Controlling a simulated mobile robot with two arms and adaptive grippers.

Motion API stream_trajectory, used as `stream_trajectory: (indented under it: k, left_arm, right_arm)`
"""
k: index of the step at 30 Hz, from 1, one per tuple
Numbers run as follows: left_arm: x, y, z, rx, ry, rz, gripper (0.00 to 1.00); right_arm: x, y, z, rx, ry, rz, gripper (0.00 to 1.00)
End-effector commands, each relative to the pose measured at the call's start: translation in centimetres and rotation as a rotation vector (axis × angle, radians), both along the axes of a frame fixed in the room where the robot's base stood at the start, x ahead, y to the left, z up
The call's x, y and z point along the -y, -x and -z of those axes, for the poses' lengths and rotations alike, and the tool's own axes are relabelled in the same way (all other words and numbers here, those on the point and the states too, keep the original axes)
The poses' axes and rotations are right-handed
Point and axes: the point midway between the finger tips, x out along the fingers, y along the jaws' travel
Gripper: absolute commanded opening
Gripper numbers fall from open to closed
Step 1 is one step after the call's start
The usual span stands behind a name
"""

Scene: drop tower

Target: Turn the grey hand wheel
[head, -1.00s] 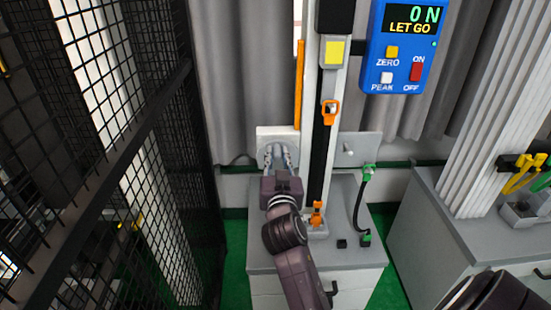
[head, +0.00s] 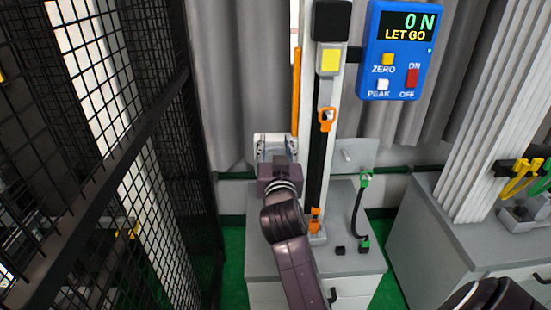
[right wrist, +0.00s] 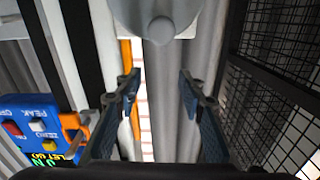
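The grey hand wheel (right wrist: 135,8) shows in part at the top edge of the right wrist view as a light grey disc with a round knob. In the head view my right gripper largely covers it, so I cannot tell its turn angle there. My right gripper (head: 275,140) is in front of the white plate on the tower's left side. In the right wrist view the two fingers of this gripper (right wrist: 160,85) are spread wide with nothing between them, apart from the knob in the picture.
The drop tower (head: 306,110) with an orange latch (head: 327,117) stands just right of my gripper on a grey cabinet (head: 355,262). A blue display (head: 395,50) reads "0 N LET GO". A black mesh fence (head: 150,120) is at the left. A second cabinet (head: 440,240) stands right.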

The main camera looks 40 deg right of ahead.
Motion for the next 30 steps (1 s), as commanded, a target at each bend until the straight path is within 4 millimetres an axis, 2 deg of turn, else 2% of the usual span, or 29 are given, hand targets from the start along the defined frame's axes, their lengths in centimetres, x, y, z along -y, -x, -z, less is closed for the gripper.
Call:
stream_trajectory:
  k: [1,4,9,30]
  left_arm:
    - [0.0,-0.1,0.0,0.001,0.000,0.000,0.40]
    - [0.1,-0.1,0.0,0.001,0.000,0.000,0.40]
    - [0.1,-0.1,0.0,0.001,0.001,0.000,0.40]
    - [0.3,-0.4,0.0,0.004,0.003,0.000,0.40]
  right_arm:
    - [0.0,0.0,-1.2,0.006,0.001,0.000,0.37]
    - [0.0,0.0,-2.7,0.005,0.000,0.000,0.37]
    - [0.0,0.0,-4.0,0.001,-0.001,0.000,0.37]
    - [0.0,0.0,-4.1,-0.002,-0.001,0.000,0.37]
